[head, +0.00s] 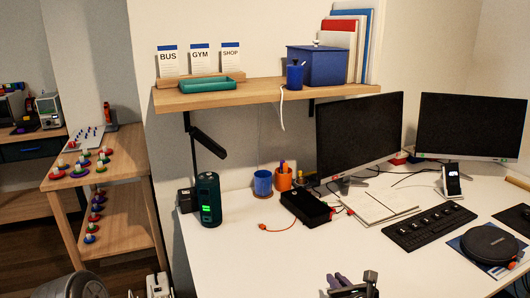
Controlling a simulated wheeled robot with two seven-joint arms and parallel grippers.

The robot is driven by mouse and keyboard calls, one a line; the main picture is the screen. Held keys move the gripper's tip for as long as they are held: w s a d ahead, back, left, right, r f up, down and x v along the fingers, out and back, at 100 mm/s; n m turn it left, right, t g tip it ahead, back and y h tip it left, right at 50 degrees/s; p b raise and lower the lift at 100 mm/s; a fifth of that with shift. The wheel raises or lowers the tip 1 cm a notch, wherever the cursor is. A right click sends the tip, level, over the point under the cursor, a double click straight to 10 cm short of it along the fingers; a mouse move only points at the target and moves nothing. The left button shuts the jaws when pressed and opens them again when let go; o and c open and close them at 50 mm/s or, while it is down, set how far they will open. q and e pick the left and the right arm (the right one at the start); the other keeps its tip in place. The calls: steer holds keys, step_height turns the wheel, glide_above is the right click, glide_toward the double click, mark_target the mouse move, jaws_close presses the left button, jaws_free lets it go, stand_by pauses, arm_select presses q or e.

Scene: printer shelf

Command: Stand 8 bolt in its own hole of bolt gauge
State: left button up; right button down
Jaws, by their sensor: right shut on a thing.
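My right gripper (340,282) is at the bottom edge of the head view, over the front of the white desk. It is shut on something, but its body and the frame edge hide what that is. Pale parts of my left arm (156,287) show at the bottom left, and the fingers there cannot be made out. A pale slanted plate with small blue pegs (88,138) stands on the wooden rack at the left. It may be the bolt gauge, but it is too small to tell. I cannot pick out the 8 bolt.
Several coloured discs with pegs (84,163) stand on the wooden rack (115,172). The white desk (265,268) holds a green-lit dark cylinder (207,200), cups (283,179), a black box (306,207), a keyboard (430,228) and monitors (358,135). The desk's front middle is clear.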

step_height(320, 180, up, 2)
steer(key=shift+d+r+m+h, duration=0.15)
steer(key=shift+r+m+h, duration=0.1)
steer(key=shift+m+h, duration=0.4)
steer(key=shift+s+d+r+m+h, duration=0.15)
steer(key=shift+d+r+m+h, duration=0.2)
steer(key=shift+r+h, duration=0.15)
steer(key=v, duration=0.4)
steer(key=shift+s+r, duration=0.15)
